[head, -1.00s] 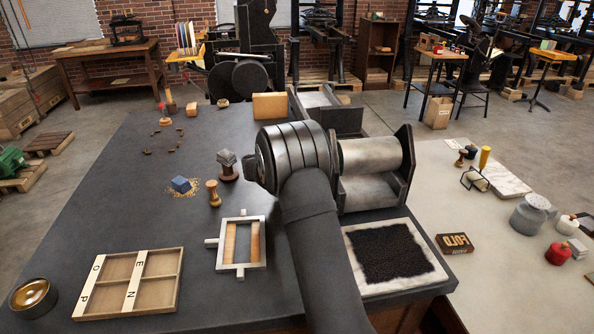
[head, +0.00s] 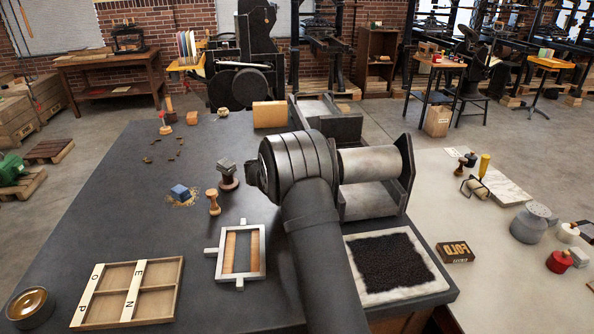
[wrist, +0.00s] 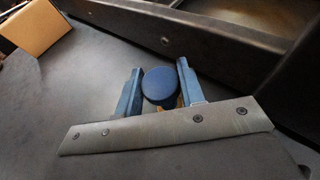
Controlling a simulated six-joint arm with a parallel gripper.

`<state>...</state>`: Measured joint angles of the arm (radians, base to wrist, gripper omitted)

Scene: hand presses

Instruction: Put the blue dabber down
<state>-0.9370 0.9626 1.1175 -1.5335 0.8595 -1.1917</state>
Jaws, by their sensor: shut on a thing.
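The blue dabber (wrist: 160,84) shows in the wrist view as a round blue top with a bit of yellowish handle below it. My gripper (wrist: 158,78) is shut on it, with one blue finger on each side. The dark bench top (wrist: 105,70) lies beyond the dabber. I cannot tell whether the dabber touches the bench. In the head view my own arm hides the gripper and the dabber.
A tan block (wrist: 35,22) is at the upper left of the wrist view and at the bench's back in the head view (head: 270,114). A dark-framed roller press (head: 375,163) stands right of my arm.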

